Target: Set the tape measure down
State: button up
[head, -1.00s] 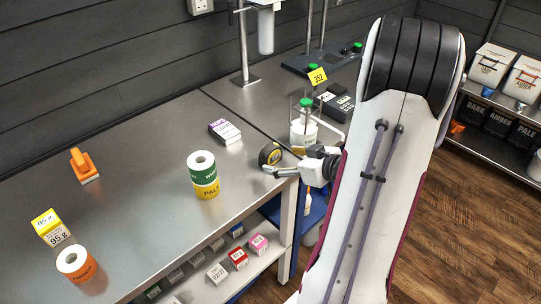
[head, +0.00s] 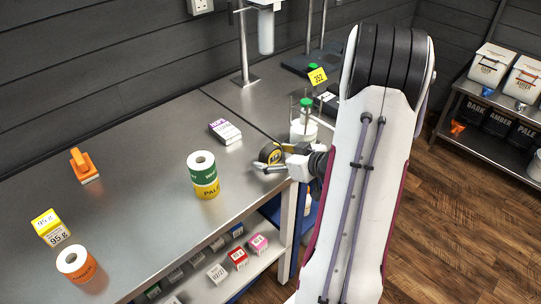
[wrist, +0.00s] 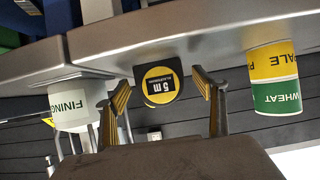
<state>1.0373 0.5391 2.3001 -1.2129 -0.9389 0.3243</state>
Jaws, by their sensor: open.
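The tape measure (head: 272,152), black with a yellow round face, stands on the steel bench near its front right edge. In the wrist view the tape measure (wrist: 160,92) shows its "5 m" label between the two fingers. My gripper (head: 268,165) is low at the bench edge, right by the tape measure. In the wrist view my gripper (wrist: 161,78) is open, with a gap visible on each side of the tape measure. Part of the tape measure is hidden behind a finger in the head view.
A white-labelled tub (wrist: 72,105) and stacked green and yellow label rolls (head: 204,175) flank the spot. A hops box (head: 225,131) lies behind. Bare bench lies between.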

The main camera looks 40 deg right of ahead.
aim_at(271, 146)
jog(key=shift+x, duration=1.05)
jog(key=c, duration=1.6)
jog(key=shift+o, duration=0.2)
jog(key=shift+r, duration=0.15)
jog(key=shift+r, duration=4.9)
